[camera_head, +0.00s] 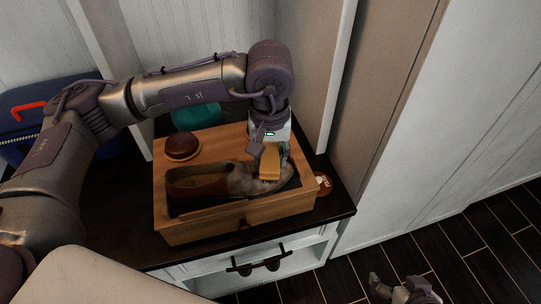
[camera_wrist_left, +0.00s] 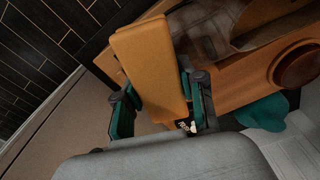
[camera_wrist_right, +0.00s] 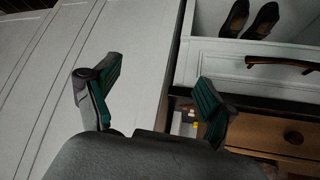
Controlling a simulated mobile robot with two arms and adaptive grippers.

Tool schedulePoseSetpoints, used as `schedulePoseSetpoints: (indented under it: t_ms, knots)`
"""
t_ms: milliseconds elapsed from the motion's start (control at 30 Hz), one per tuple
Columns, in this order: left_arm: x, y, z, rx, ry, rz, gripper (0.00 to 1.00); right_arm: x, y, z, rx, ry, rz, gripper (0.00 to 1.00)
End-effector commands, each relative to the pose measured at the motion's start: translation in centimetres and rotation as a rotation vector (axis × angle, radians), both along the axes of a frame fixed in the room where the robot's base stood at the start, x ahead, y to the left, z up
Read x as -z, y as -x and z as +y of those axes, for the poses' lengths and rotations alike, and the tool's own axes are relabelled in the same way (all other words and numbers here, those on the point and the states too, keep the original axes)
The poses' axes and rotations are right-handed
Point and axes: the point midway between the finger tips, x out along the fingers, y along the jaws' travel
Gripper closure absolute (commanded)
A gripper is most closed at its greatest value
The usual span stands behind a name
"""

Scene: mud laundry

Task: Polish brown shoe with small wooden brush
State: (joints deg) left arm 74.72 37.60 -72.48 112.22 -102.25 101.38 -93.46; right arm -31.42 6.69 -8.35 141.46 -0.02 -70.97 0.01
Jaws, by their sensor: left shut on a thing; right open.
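The brown shoe (camera_head: 200,185) lies in the wooden box, its heel to the left and its front to the right. Its front part looks greyish and dull. My left gripper (camera_head: 268,150) is shut on the small wooden brush (camera_head: 270,164), held over the toe end of the shoe. The brush (camera_wrist_left: 150,65) sits between the teal finger pads in the left wrist view, with part of the shoe (camera_wrist_left: 205,25) beyond it. I cannot tell whether bristles touch the shoe. My right gripper (camera_wrist_right: 145,85) is open and empty, low over the floor at the right.
The wooden box (camera_head: 205,228) stands on a dark bench top (camera_head: 110,225). A round brown tin (camera_head: 182,146), a teal cloth (camera_head: 195,117) and a blue bag (camera_head: 60,92) are behind or left. A round brown item (camera_head: 323,184) is at the box's right. Dark shoes (camera_wrist_right: 235,18) sit below.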

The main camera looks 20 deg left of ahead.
Motion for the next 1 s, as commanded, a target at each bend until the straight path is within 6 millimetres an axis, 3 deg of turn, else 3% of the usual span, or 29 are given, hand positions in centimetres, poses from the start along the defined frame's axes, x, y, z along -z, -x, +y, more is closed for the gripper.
schedulePoseSetpoints:
  t_ms: [467, 1000]
  knots:
    - [-0.1, 0.0, 0.1, 0.0, 0.001, 0.0, 0.93, 0.0, 0.0, 0.0, 0.0, -0.001, -0.004, 0.16]
    - [-0.1, 0.3, 0.4, 0.001, 0.001, 0.0, 0.93, -1.1, -2.0, 0.6, -0.008, -0.024, -0.116, 0.16]
